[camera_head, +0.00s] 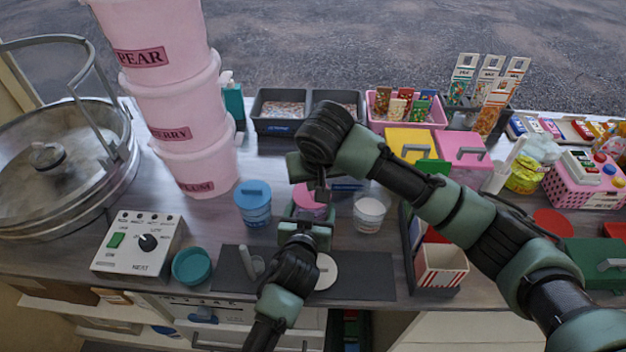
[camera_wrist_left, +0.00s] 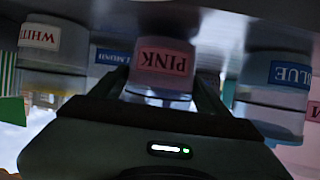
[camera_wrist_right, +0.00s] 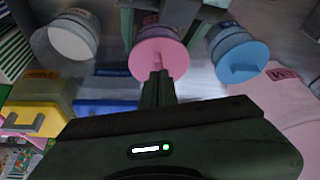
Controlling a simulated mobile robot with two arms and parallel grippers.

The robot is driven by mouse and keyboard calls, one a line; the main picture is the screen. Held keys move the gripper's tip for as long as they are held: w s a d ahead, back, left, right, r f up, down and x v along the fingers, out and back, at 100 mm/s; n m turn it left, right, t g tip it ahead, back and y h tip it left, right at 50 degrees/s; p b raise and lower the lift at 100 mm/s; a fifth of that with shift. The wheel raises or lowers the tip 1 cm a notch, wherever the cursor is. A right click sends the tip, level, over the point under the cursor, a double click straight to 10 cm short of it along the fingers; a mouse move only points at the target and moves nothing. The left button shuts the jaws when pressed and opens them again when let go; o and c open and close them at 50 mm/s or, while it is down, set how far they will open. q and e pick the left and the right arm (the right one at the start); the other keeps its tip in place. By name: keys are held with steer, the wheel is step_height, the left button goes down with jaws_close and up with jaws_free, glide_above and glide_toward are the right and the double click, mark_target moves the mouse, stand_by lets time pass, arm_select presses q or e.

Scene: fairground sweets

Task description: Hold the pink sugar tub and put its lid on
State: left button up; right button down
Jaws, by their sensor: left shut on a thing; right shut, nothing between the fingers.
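The pink sugar tub (camera_wrist_left: 160,75) stands between the white and blue tubs, its PINK label upside down in the left wrist view. My left gripper (camera_head: 305,226) is shut on the tub from the front, its fingers on either side. The pink lid (camera_wrist_right: 150,58) lies on top of the tub, handle upward; it also shows in the head view (camera_head: 308,196). Whether it is fully seated I cannot tell. My right gripper (camera_wrist_right: 156,88) is shut and empty, its fingertips close to the lid's handle. In the head view the right wrist partly hides the lid.
The blue tub (camera_head: 254,205) with its lid stands left of the pink tub. The white tub (camera_head: 370,212) stands open to the right. A white round lid (camera_head: 325,271) lies on the dark mat (camera_head: 365,285) in front. A teal bowl (camera_head: 192,267) stands left of the mat.

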arm_select(q)
steer(key=shift+r, duration=0.2)
arm_select(e)
steer(key=shift+r, duration=2.5)
arm_select(q)
steer(key=shift+f, duration=0.35)
arm_select(e)
steer(key=shift+f, duration=0.2)
